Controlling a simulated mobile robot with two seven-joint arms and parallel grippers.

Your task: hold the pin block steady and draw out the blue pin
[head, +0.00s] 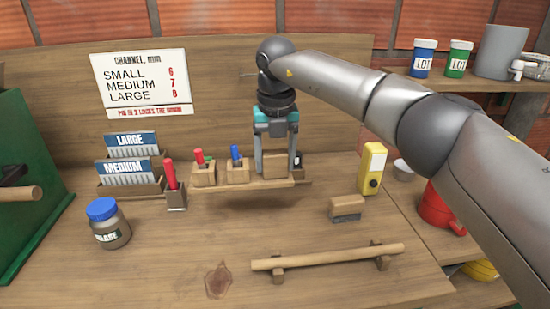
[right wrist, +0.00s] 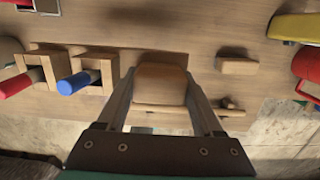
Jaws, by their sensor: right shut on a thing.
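The blue pin (head: 236,152) stands upright in a small wooden pin block (head: 237,174) on a narrow ledge at the back of the bench. Both also show in the right wrist view, the blue pin (right wrist: 78,82) and its block (right wrist: 98,70), left of my fingers. My right gripper (head: 275,168) points down and is shut on a different wooden block (right wrist: 160,86), just right of the blue pin's block. No pin shows in that held block. Nothing holds the blue pin or its block. My left gripper is not in view.
A block with a red pin (head: 201,170) stands left of the blue one. A taller red-handled tool (head: 170,174) is further left. A yellow device (head: 371,168) and a brush (head: 346,208) stand to the right. The ledge (head: 235,187) has open bench in front.

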